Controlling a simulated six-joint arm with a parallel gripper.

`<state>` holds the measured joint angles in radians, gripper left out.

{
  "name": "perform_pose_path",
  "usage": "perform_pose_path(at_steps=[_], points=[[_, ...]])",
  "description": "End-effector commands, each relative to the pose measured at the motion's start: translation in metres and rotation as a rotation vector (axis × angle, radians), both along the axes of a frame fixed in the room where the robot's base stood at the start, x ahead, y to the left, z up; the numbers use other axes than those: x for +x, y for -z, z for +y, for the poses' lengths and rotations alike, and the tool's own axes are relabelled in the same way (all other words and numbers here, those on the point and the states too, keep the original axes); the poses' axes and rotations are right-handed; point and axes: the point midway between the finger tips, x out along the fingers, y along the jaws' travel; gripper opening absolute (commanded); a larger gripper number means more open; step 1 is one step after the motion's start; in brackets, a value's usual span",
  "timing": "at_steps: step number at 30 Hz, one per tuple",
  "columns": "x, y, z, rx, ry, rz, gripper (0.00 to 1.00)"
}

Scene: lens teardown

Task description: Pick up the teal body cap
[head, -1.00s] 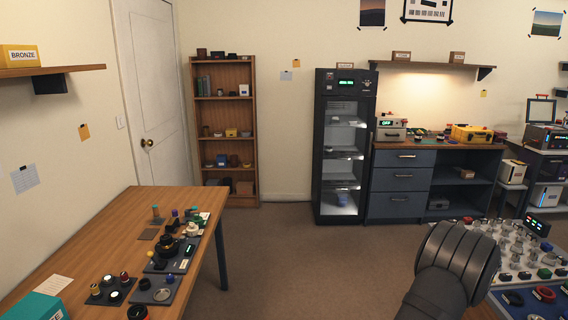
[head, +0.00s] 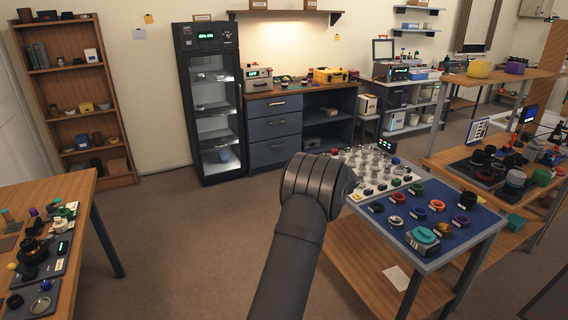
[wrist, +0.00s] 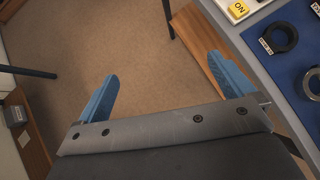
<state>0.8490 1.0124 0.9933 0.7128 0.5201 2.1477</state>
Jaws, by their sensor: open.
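A smaller green-teal ring (head: 416,188) lies farther back on the same mat. I cannot tell for sure which one is the teal body cap. In the wrist view my gripper (wrist: 163,67) has its two blue fingers wide apart with only floor between them. In the head view its fingers are hidden behind my dark wrist, left of the table. No teal piece shows in the wrist view.
Several coloured rings share the mat, including a red ring (head: 398,198). A pale tray (head: 372,170) of small parts stands behind it. A crowded wooden bench (head: 450,160) is at right, another table (head: 60,190) at left. Open floor lies between.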

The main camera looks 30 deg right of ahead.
Motion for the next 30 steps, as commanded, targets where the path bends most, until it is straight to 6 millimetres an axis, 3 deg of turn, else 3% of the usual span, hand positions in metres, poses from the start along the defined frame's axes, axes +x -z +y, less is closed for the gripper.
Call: perform_pose_path(at_steps=[6,11,17,21,27,30], points=[[-0.003,-0.001,-0.002,-0.020,-0.018,0.014,0.98],[-0.029,-0.007,-0.018,-0.192,-0.187,0.148,0.98],[-0.097,-0.022,-0.055,-0.538,-0.601,0.493,0.98],[-0.153,-0.036,-0.083,-0.727,-0.917,0.762,0.98],[-0.226,-0.061,-0.116,-0.859,-1.336,1.102,0.98],[-0.249,-0.071,-0.125,-0.876,-1.480,1.208,0.98]])
